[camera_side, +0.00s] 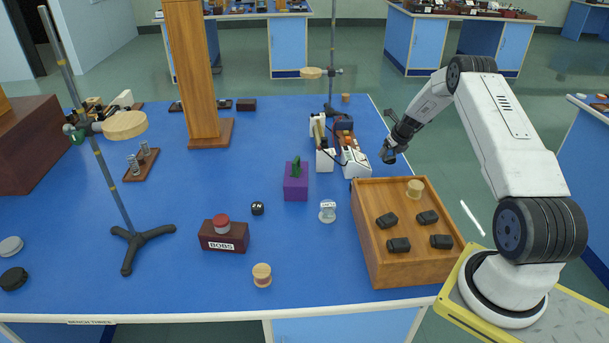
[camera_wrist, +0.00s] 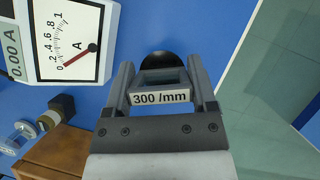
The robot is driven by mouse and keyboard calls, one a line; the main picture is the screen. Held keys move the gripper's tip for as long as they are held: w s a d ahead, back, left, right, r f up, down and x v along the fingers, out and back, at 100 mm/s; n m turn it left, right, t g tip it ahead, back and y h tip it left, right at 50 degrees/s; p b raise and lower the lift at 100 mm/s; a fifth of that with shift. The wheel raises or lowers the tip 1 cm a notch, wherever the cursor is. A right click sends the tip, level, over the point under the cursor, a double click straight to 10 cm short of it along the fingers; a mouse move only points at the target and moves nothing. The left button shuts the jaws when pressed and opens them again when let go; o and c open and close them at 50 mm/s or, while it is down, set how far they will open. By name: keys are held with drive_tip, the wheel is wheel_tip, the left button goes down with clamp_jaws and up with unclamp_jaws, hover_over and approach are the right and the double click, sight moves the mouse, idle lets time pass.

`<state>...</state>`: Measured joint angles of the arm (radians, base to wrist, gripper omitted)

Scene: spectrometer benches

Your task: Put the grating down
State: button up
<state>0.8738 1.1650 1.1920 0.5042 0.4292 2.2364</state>
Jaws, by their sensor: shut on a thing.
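The grating is a small dark grey frame with a white "300 /mm" label, seen in the wrist view (camera_wrist: 160,97) between my fingers. My gripper (camera_wrist: 160,78) is shut on it. In the side view my gripper (camera_side: 391,148) is above the bench's right edge, behind the wooden tray, with the dark grating at its tip (camera_side: 388,156). A black rounded shape (camera_wrist: 167,58) shows just beyond the grating in the wrist view; I cannot tell whether it belongs to it. The height above the bench is hard to judge.
A purple block (camera_side: 296,187) is farther left. Bare blue bench lies between; green floor (camera_wrist: 265,130) is to the right.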

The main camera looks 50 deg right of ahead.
sight(387, 158)
drive_tip(key=shift+w+d+f, duration=0.1)
drive_tip(key=shift+w+f, duration=0.05)
drive_tip(key=shift+f, duration=1.6)
drive_tip(key=shift+f, duration=0.15)
drive_tip(key=o, duration=1.3)
drive_tip(key=shift+o, duration=0.2)
